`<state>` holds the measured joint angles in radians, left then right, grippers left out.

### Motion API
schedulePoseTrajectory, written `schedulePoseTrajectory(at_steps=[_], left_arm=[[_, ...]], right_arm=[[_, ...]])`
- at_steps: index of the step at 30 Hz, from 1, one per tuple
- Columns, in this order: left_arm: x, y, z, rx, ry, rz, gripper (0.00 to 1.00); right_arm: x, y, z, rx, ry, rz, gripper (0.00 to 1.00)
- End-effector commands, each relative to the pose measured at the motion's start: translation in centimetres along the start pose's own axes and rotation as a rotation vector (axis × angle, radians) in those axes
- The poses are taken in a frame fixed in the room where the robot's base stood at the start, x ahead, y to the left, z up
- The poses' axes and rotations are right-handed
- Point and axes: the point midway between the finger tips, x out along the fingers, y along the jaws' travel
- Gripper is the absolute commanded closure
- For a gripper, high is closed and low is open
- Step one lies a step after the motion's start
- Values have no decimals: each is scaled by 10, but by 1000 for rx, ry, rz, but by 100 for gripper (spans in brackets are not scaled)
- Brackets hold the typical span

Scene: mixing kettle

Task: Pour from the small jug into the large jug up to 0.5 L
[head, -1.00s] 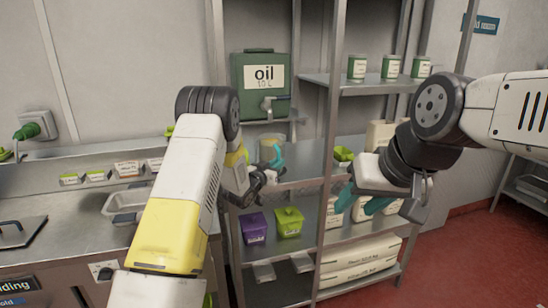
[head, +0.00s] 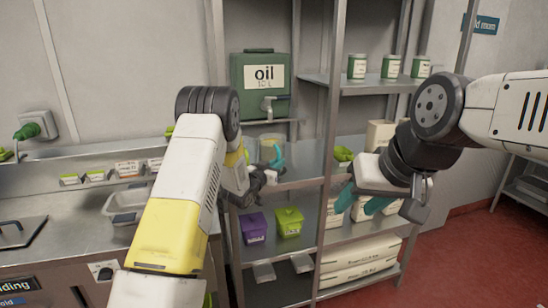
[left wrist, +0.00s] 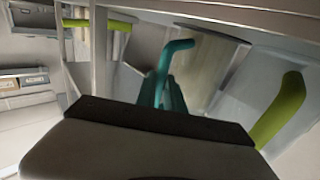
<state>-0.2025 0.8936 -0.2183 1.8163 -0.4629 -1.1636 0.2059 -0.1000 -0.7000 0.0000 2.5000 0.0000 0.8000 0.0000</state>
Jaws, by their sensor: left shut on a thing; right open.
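A translucent jug (head: 271,143) with a pale content shows on the middle shelf level, just behind my left gripper (head: 272,166). I take it for the small jug. My left gripper is shut on it; the grip point is mostly hidden by the wrist. In the left wrist view a translucent vessel (left wrist: 200,65) stands close behind the teal fingers (left wrist: 172,75). A lime-green handle (left wrist: 280,110) shows at right there; which jug it belongs to I cannot tell. I cannot make out the large jug or any level marks. My right gripper (head: 362,202) is open and empty in front of the shelves.
A green oil container (head: 258,72) with a tap stands above the jug. Metal shelf posts (head: 330,130) rise between the arms. Purple (head: 253,227) and green (head: 289,221) boxes sit on the lower shelf. A counter with a metal tray (head: 125,203) is at left.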

Motion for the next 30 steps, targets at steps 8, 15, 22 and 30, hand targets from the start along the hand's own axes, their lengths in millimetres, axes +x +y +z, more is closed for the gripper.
schedulePoseTrajectory(at_steps=[8,15,22,30], left_arm=[[1,0,-9,2,9,0,100],[1,0,-30,3,11,0,100],[1,-1,-50,3,11,0,100],[1,0,-64,3,9,1,100]], right_arm=[[0,0,0,0,0,0,55],[0,0,0,0,0,0,55],[0,0,0,0,0,0,55],[0,0,0,0,0,0,55]])
